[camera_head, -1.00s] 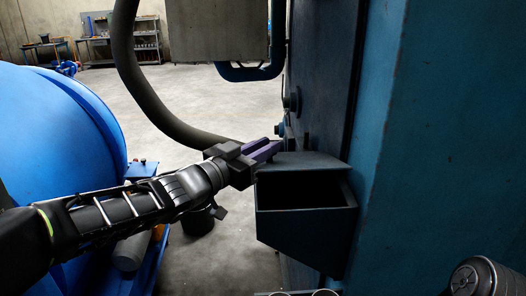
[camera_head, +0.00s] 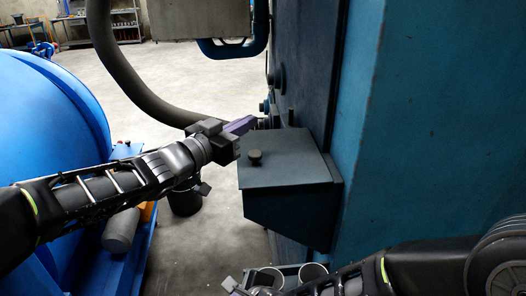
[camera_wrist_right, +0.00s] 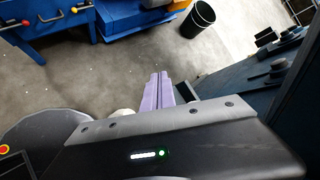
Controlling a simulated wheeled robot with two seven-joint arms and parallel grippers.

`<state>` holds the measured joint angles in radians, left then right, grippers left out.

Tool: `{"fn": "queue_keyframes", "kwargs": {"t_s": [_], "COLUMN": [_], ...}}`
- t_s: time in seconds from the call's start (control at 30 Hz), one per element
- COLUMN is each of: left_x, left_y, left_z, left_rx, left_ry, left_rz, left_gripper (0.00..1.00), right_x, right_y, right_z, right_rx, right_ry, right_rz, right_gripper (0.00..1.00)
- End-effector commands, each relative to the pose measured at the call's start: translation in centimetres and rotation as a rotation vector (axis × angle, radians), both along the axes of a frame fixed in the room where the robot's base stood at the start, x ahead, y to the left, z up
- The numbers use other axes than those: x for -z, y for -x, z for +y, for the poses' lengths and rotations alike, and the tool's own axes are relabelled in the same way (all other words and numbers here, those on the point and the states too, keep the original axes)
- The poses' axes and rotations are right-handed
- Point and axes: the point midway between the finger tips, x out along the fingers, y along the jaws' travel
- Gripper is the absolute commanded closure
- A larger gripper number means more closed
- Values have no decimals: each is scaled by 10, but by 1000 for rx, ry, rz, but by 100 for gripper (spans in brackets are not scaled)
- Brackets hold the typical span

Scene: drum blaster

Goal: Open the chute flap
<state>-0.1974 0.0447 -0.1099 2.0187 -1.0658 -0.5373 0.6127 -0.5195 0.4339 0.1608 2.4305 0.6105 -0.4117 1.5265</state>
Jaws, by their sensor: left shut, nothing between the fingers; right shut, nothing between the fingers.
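The chute (camera_head: 290,218) is a dark blue-grey box on the side of the blue machine. Its flap (camera_head: 295,168) lies down over the top opening, with a round dark knob (camera_head: 255,157) near its left edge. The inside of the chute is hidden. My left gripper (camera_head: 240,125) is shut and empty, its purple fingers just behind the flap's far left corner; I cannot tell if it touches the flap. My right gripper (camera_head: 236,287) is low at the bottom edge, below the chute. In the right wrist view its purple fingers (camera_wrist_right: 158,92) are together and empty.
The machine wall (camera_head: 345,120) rises right of the chute. A thick dark hose (camera_head: 125,85) curves down behind my left gripper. A large blue drum (camera_head: 50,120) stands left. A black bin (camera_wrist_right: 197,18) stands on the floor in the right wrist view. Open floor lies between.

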Motion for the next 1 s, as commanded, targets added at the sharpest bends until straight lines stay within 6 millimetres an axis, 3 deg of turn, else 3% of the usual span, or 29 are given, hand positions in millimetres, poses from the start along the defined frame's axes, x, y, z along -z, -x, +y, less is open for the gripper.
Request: {"fn": "queue_keyframes", "kwargs": {"t_s": [0.03, 0.1, 0.2, 0.33, 0.5, 1.0], "left_x": [0, 0, 0, 0, 0, 0], "left_y": [0, 0, 0, 0, 0, 0], "left_z": [0, 0, 0, 0, 0, 0], "left_rx": [0, 0, 0, 0, 0, 0], "left_ry": [0, 0, 0, 0, 0, 0], "left_rz": [0, 0, 0, 0, 0, 0], "left_gripper": [100, 100, 100, 100, 100, 100], "right_x": [-47, -104, -173, -231, -258, -257], "right_y": [-20, -40, -53, -55, -52, -59], "right_z": [0, -9, -29, -55, -72, -71], "right_rx": [140, 332, 549, 731, 824, 829], "right_ry": [-117, -293, -537, -781, -917, -920], "right_rz": [-60, -113, -161, -188, -192, -191], "right_gripper": [100, 100, 100, 100, 100, 100]}}
